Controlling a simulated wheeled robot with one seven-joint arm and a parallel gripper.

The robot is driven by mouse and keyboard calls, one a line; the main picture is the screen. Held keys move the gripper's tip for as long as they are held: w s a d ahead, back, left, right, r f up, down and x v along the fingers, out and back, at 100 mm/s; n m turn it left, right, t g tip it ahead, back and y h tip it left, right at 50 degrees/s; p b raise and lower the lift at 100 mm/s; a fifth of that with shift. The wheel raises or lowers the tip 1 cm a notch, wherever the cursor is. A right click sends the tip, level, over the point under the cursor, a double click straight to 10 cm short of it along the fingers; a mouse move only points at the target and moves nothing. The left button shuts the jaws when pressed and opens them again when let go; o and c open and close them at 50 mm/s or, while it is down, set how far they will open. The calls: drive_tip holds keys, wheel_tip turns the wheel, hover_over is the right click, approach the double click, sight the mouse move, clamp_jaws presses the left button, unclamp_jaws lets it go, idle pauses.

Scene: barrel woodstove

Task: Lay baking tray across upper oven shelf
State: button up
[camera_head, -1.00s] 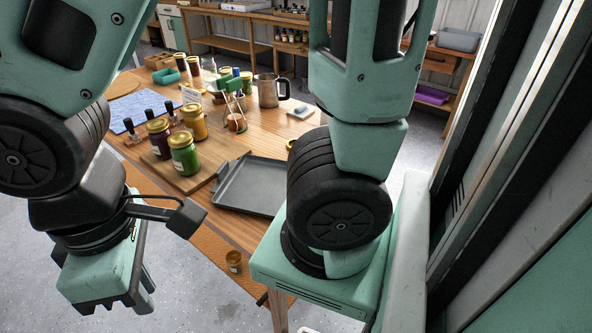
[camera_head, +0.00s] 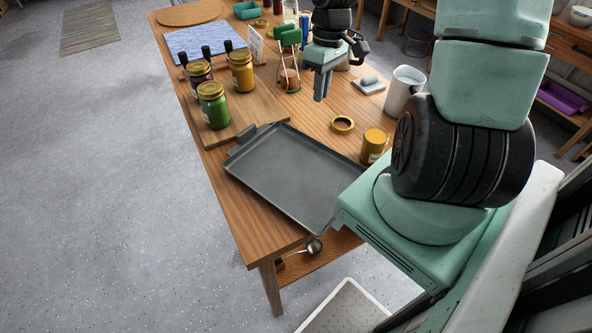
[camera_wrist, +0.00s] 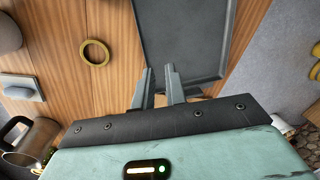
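The baking tray (camera_head: 295,168) is dark grey and shallow. It lies flat on the wooden table, with a small handle at its far left end, and its near right part is hidden behind my arm. It also shows in the wrist view (camera_wrist: 183,35), beyond the fingers. My gripper (camera_head: 320,98) hangs above the far part of the table, fingers pointing down, apart from the tray. In the wrist view its two fingers (camera_wrist: 160,70) stand a little apart with nothing between them. The oven and its upper shelf are not in view.
A wooden board (camera_head: 258,112) with green (camera_head: 212,105) and yellow (camera_head: 241,72) jars adjoins the tray's far left side.

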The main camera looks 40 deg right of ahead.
drive_tip(key=s+d+f, duration=0.1)
drive_tip(key=s+d, duration=0.1)
drive_tip(key=d, duration=0.3)
drive_tip(key=shift+m, duration=0.4)
drive_tip(key=f, duration=0.4)
drive_tip(key=a+f, duration=0.1)
drive_tip(key=f, duration=0.3)
drive_tip(key=f+b, duration=0.1)
drive_tip(key=f, duration=0.3)
drive_tip(key=shift+w+a+f, duration=0.1)
drive_tip(key=shift+w+a, duration=0.05)
drive_tip(key=shift+a, duration=0.15)
drive_tip(key=shift+w+a+f, duration=0.1)
drive_tip(key=shift+a+f, duration=0.1)
drive_tip(key=shift+f, duration=0.7)
drive_tip(key=shift+w+a+f, duration=0.1)
drive_tip(key=shift+a+f, duration=0.05)
drive_tip(key=shift+f, duration=0.7)
drive_tip(key=shift+w+a+f, duration=0.1)
drive_tip(key=shift+a+f, duration=0.1)
drive_tip(key=shift+f, duration=0.7)
clamp_jaws()
